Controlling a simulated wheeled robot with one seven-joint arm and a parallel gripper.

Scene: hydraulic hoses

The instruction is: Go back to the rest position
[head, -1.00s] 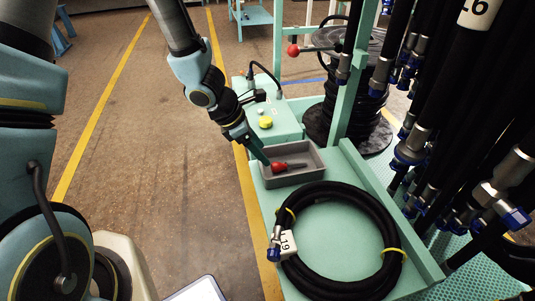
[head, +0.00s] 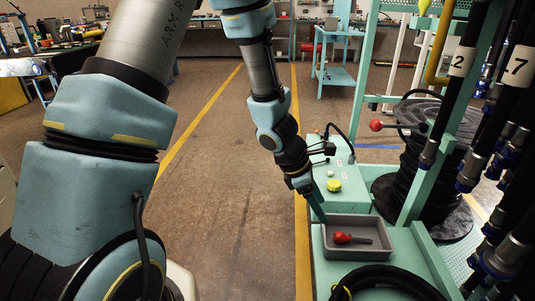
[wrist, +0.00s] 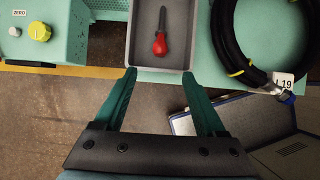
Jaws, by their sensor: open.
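My gripper (wrist: 158,85) is open and empty in the wrist view, its two green fingers spread apart below the near edge of a grey tray (wrist: 133,50). In the head view my gripper (head: 318,208) points down beside the left edge of the grey tray (head: 330,252). A tool with a red handle (head: 343,238) and dark shaft lies in the tray; it also shows in the wrist view (wrist: 159,44), apart from the fingers.
A coiled black hose (wrist: 240,40) tagged L19 lies on the green bench right of the tray. A green box with a yellow knob (head: 333,185) stands behind the tray. Hanging hoses (head: 455,120) crowd the right. The floor (head: 235,150) at left is open.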

